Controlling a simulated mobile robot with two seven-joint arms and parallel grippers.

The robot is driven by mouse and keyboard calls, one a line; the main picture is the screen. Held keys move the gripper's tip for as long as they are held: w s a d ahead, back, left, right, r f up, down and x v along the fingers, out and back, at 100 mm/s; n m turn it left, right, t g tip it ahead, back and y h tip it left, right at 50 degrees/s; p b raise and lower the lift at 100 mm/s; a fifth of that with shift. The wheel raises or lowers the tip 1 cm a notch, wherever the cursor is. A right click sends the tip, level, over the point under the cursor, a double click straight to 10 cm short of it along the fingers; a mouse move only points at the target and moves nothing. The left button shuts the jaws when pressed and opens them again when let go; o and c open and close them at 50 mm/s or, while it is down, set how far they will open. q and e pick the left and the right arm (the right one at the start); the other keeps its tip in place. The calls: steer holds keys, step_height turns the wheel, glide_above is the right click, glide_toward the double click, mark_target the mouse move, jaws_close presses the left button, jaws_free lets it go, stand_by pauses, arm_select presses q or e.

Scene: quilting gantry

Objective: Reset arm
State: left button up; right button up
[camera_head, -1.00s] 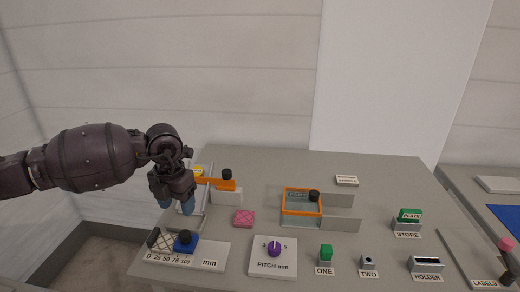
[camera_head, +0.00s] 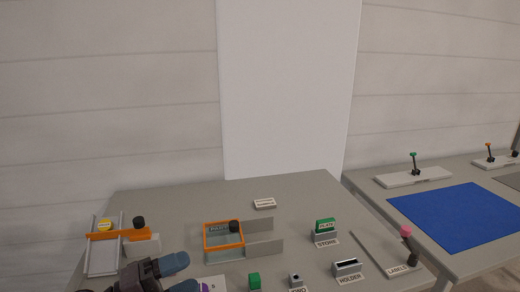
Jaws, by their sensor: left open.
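My left gripper (camera_head: 180,274) is at the bottom left of the head view, over the front of the grey table (camera_head: 300,187). Its two blue-grey fingertips point right and stand apart, with nothing seen between them. It hides part of the table's front, including most of the pitch dial plate (camera_head: 216,284). My right gripper is not in view.
An orange-barred slide (camera_head: 102,236) stands at the left, and an orange-framed bin (camera_head: 224,250) in the middle. Another table holds a blue mat (camera_head: 455,213).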

arm_select(q)
steer(key=s+a+f+n+t+y, duration=0.25)
steer(key=a+f+n+y, duration=0.25)
steer(key=a+n+y, duration=0.5)
steer(key=s+a+f+n+t+y, duration=0.3)
steer(key=n+y, duration=0.5)
steer(key=n, duration=0.6)
steer(key=s+f+n+g, duration=0.2)
steer(key=s+f+g, duration=0.4)
steer(key=s, duration=0.3)
steer(key=s+f+n+g, duration=0.3)
steer(key=s+f+g, duration=0.3)
steer(key=s, duration=0.3)
steer(key=w+f+m+t+h, duration=0.1)
steer(key=w+f+t, duration=0.6)
steer(key=f, duration=0.3)
steer(key=shift+w+a+t, duration=0.25)
steer(key=shift+a+t, duration=0.05)
steer(key=shift+t, duration=0.45)
